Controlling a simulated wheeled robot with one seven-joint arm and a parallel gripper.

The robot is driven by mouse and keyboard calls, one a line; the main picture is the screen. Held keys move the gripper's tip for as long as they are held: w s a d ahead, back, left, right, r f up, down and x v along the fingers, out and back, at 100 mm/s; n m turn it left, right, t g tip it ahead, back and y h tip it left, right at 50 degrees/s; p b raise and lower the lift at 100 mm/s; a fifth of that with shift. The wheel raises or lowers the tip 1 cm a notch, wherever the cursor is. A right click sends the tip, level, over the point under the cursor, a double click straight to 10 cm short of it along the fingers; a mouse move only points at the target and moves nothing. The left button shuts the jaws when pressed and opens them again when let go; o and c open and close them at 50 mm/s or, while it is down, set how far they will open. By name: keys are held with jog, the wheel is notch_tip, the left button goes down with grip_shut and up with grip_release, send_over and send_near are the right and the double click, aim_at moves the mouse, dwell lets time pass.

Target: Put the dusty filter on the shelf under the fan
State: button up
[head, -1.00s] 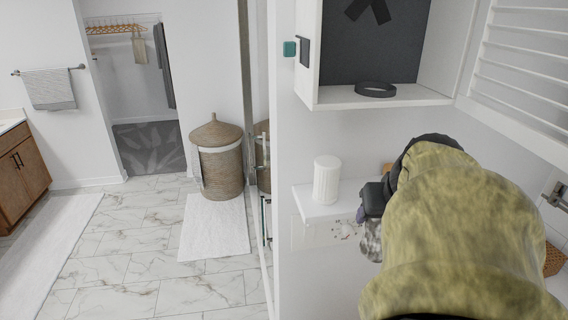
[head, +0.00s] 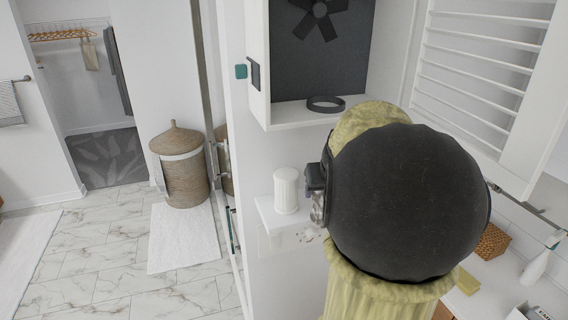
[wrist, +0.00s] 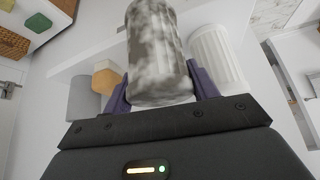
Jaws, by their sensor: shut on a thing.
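The dusty filter (wrist: 158,55) is a grey-and-white mottled cylinder held between my gripper's purple fingers in the wrist view. My gripper (wrist: 160,92) is shut on it. In the head view the filter (head: 317,212) shows only in part beside my arm, just right of a white ribbed filter (head: 286,190). That white filter stands upright on the small white wall shelf (head: 266,212). The black fan (head: 320,14) is in the open housing above. I cannot tell whether the dusty filter touches the shelf.
A black ring (head: 326,104) lies on the floor of the fan housing. The wrist view shows an orange hexagonal block (wrist: 105,78) and a grey cylinder (wrist: 83,98) by the shelf. A louvred door (head: 480,80) stands open at right. My arm hides much of the shelf's right side.

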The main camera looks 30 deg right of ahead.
jog(key=shift+w+d, duration=0.45)
jog(key=shift+w, duration=0.4)
jog(key=shift+s, duration=0.1)
jog(key=w+p, duration=0.1)
jog(key=w+d+p, duration=0.1)
jog(key=w+p, duration=0.1)
jog(key=w, duration=0.1)
jog(key=shift+d+r, duration=0.2)
jog(key=shift+d, duration=0.1)
jog(key=shift+s+f+p, duration=0.1)
jog(key=shift+f+p, duration=0.05)
jog(key=shift+p, duration=0.2)
jog(key=shift+s+f, duration=0.1)
jog(key=shift+f, duration=0.05)
